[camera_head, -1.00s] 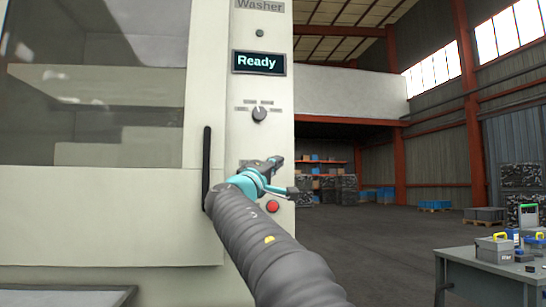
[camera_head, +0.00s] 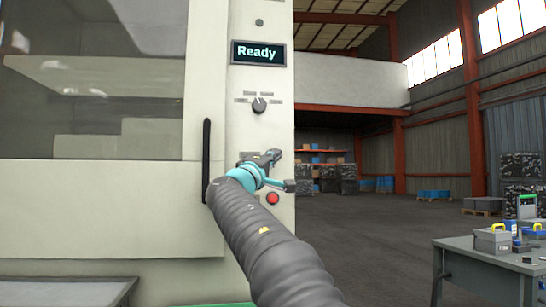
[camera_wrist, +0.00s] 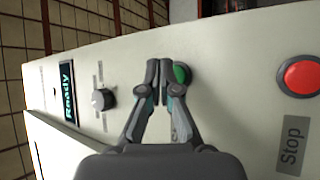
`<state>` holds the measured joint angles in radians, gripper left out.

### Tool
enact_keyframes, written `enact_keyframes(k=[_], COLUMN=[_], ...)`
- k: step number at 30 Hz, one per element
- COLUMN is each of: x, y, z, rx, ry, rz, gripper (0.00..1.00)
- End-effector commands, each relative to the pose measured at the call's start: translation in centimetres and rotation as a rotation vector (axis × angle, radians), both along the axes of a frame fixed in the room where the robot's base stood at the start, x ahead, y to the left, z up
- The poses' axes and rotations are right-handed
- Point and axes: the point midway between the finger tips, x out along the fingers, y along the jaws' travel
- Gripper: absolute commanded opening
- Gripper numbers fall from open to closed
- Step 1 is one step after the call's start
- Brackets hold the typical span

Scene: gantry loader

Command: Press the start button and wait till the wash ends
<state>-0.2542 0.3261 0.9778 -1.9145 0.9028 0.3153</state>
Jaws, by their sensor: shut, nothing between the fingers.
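The washer's control panel (camera_head: 237,120) is a pale column with a display (camera_head: 258,53) reading "Ready"; the display also shows in the wrist view (camera_wrist: 68,92). Below it is a rotary knob (camera_head: 259,105). In the wrist view a green button (camera_wrist: 182,74) shows right beside the fingertips, partly covered by them. My gripper (camera_wrist: 164,68) is shut and empty, its tips close to that button; I cannot tell whether they touch it. In the head view my gripper (camera_head: 272,156) hides the green button. A red button (camera_head: 272,198), labelled "Stop" in the wrist view (camera_wrist: 301,76), sits below.
The washer door (camera_head: 100,215) with its window and dark vertical handle (camera_head: 206,160) is left of the panel, apparently closed. A grey table (camera_head: 490,262) with toolboxes stands at the right. The floor between is open.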

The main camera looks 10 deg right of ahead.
Motion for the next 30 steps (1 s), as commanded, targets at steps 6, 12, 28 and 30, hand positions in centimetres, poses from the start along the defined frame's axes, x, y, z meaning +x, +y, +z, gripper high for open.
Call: enact_keyframes(k=[6,12,28,30], x=[0.0,0.0,0.52,0.75], y=[0.0,0.0,0.0,-0.01], z=[0.0,0.0,-0.01,-0.01], rx=[0.0,0.0,0.0,0.0], ry=[0.0,0.0,0.001,0.001], rz=[0.0,0.0,0.0,0.0], gripper=[0.0,0.0,0.0,0.0])
